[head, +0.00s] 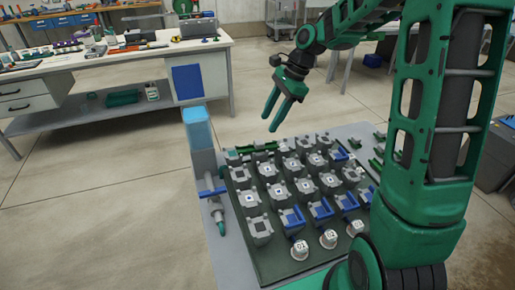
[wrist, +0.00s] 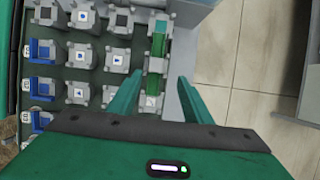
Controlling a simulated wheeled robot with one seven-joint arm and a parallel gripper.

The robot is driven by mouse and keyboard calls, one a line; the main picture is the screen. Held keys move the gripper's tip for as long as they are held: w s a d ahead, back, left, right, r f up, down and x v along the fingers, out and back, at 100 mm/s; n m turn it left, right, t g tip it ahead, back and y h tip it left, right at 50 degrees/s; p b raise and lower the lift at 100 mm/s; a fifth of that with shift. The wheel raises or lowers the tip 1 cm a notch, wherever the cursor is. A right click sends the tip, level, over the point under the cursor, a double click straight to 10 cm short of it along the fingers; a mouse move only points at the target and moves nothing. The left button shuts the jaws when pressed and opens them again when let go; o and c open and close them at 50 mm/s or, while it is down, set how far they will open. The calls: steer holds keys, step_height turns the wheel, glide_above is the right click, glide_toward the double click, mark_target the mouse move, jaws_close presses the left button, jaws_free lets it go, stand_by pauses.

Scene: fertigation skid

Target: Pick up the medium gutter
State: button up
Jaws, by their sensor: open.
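Green channel-shaped pieces that look like gutters lie along the far edge of the dark tray (head: 258,250). One green piece (head: 262,147) sits there in grey holders. In the wrist view a longer green piece (wrist: 159,40) and a shorter one (wrist: 155,82) line up in a column of grey holders. I cannot tell which is the medium gutter. My gripper (head: 270,123) is open and empty, pointing down above the tray's far side. In the wrist view its fingers (wrist: 160,78) stand either side of the green column, apart from it.
Several grey holder blocks (head: 257,229) fill the tray, some with blue pieces (head: 321,209). White numbered cups (head: 299,249) stand at the front. A tall blue-topped container (head: 199,140) is at the left. More green pieces (head: 378,151) lie at the right. A workbench (head: 130,60) stands behind.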

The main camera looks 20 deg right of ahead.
mark_target(259, 141)
steer(key=x, duration=0.5)
steer(key=s+x, duration=0.1)
steer(key=x, duration=0.1)
steer(key=shift+a+f, duration=0.1)
steer(key=shift+a, duration=0.2)
steer(key=shift+w+a+f, duration=0.1)
steer(key=shift+a+f, duration=0.05)
steer(key=shift+f, duration=0.3)
jaws_close()
